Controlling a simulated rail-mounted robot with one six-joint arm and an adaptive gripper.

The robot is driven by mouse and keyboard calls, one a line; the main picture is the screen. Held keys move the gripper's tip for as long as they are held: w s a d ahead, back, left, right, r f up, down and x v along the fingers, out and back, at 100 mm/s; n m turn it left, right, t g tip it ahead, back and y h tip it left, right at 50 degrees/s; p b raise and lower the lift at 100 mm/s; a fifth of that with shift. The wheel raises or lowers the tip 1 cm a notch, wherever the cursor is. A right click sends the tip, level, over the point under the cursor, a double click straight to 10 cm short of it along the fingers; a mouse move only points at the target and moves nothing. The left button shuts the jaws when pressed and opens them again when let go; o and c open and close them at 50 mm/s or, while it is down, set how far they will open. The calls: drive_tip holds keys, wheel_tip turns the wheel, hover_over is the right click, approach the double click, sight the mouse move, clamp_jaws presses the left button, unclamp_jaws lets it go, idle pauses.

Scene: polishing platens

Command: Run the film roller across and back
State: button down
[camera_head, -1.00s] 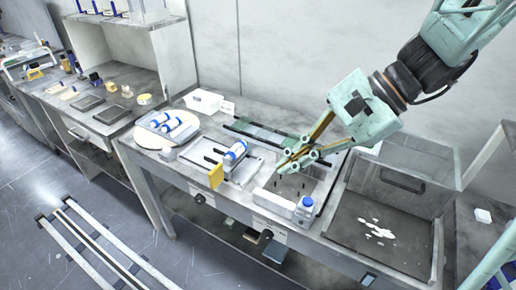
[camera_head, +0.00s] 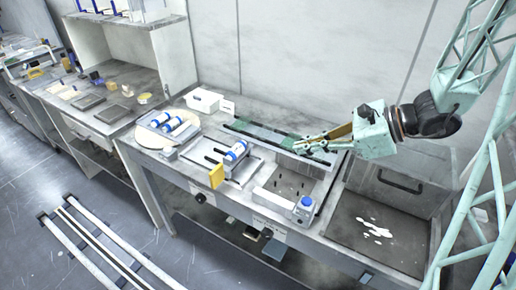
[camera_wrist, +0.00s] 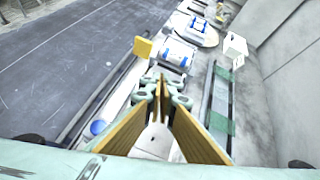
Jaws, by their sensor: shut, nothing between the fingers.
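A white cylinder with blue ends (camera_head: 236,150) lies on a pale plate with dark rods, in the middle of the bench; I cannot tell if it is the film roller. It also shows in the wrist view (camera_wrist: 178,53). A long dark strip with green patches (camera_head: 262,137) runs along the bench's back. My gripper (camera_head: 302,146) is shut and empty, near the right end of this strip, right of the cylinder and apart from it. In the wrist view its closed fingers (camera_wrist: 166,78) point toward the cylinder's plate.
A yellow block (camera_head: 216,176) stands at the plate's front. A blue-capped bottle (camera_head: 304,209) stands at the bench's front, near a plate with small dark pegs (camera_head: 290,183). A white box (camera_head: 203,101) is at the back left. A dark tray (camera_head: 375,235) lies right.

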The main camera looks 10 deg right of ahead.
drive_tip(key=w+d+f+m+t, duration=0.2)
drive_tip(key=w+d+f+m, duration=0.1)
drive_tip(key=d, duration=0.3)
drive_tip(key=shift+w+f+m+h+p, duration=0.3)
drive_tip(key=shift+w+f+m, duration=0.15)
drive_tip(key=shift+f, duration=0.25)
drive_tip(key=shift+a+f, duration=0.1)
drive_tip(key=b, duration=0.2)
approach(251, 149)
drive_tip(key=shift+w+a+f, duration=0.1)
drive_tip(key=shift+a+f, duration=0.2)
drive_tip(key=shift+f, duration=0.5)
drive_tip(key=shift+w+a+f, duration=0.15)
drive_tip(key=shift+a+f, duration=0.15)
drive_tip(key=shift+f, duration=0.45)
drive_tip(key=shift+w+a, duration=1.4)
drive_tip(key=shift+a, duration=0.25)
drive_tip(key=shift+w, duration=0.1)
